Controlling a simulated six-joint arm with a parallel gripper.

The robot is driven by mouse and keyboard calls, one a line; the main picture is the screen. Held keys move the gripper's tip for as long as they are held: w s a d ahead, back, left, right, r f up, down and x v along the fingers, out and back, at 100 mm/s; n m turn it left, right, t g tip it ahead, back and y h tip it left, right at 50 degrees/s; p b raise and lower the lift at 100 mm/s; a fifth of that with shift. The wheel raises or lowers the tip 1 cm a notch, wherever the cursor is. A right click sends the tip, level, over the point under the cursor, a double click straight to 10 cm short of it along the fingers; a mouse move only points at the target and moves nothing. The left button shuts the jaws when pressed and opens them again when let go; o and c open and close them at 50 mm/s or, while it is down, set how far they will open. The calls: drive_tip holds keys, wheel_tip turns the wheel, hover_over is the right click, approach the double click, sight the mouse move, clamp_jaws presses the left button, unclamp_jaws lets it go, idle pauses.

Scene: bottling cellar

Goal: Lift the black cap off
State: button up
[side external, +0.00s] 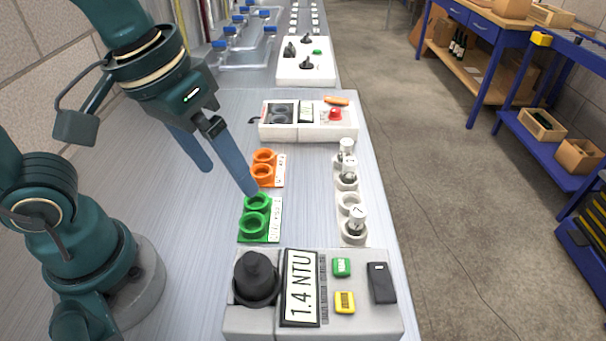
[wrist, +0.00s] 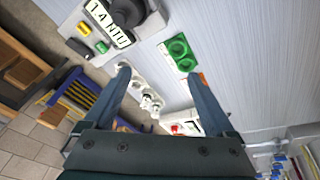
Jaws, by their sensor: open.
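The black cap (side external: 256,272) sits on the left end of a grey meter (side external: 363,326) whose display reads 1.4 NTU. In the wrist view the black cap (wrist: 128,12) is at the top, partly cut off by the frame edge. My gripper (side external: 228,180) is open and empty, with its fingers pointing down above the bench. In the side view it is behind the meter, near the green and orange holders and apart from the cap. In the wrist view the open fingers (wrist: 158,73) have bench between them.
A green two-ring holder (side external: 247,240) and an orange one (side external: 265,184) stand behind the meter. A white rack (side external: 350,200) with capped vials is to their right. A second instrument (side external: 280,132) stands farther back. Bare bench lies left of the holders.

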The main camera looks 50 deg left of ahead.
sight(251, 257)
drive_tip(key=d+f+m+g, duration=0.1)
drive_tip(key=d, duration=0.1)
drive_tip(key=s+d+f+m+g, duration=0.1)
drive_tip(key=d+f, duration=0.1)
drive_tip(key=d, duration=0.1)
drive_tip(key=s+d+f+g, duration=0.1)
drive_tip(key=d, duration=0.1)
drive_tip(key=shift+d+f+m+y, duration=0.15)
drive_tip(key=shift+d+m+y, duration=0.1)
drive_tip(key=shift+m+y, duration=0.15)
drive_tip(key=shift+s+d+f, duration=0.1)
drive_tip(key=shift+s+f, duration=0.1)
drive_tip(key=shift+f, duration=2.45)
clamp_jaws()
drive_tip(key=shift+r, duration=0.1)
